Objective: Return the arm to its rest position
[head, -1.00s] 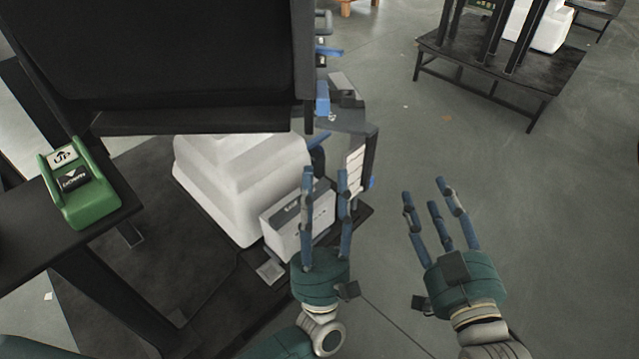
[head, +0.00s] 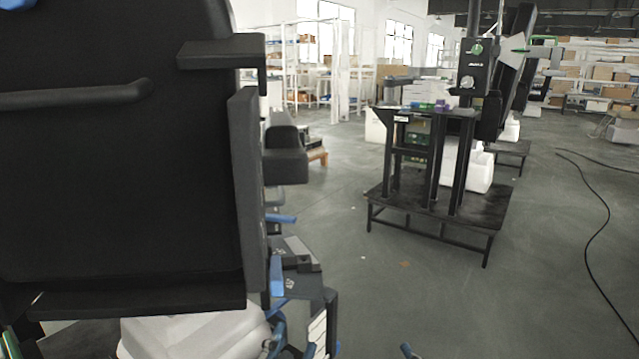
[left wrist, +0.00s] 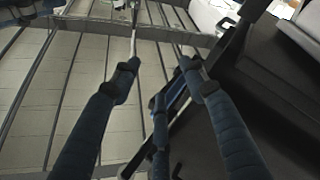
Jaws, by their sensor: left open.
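My left gripper (head: 291,346) shows only as blue fingertips at the bottom edge of the head view, in front of the machine's lower parts. In the left wrist view its blue fingers (left wrist: 157,88) are spread open with nothing between them. A single blue fingertip of my right gripper (head: 407,350) pokes up at the bottom edge of the head view. The rest of that hand is out of the frame, so its opening cannot be told.
A large black machine panel (head: 120,150) fills the left of the head view, with a white container (head: 195,335) below it. A dark low table (head: 400,212) carrying another column stands beyond. Grey floor at right is clear except for a black cable (head: 607,225).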

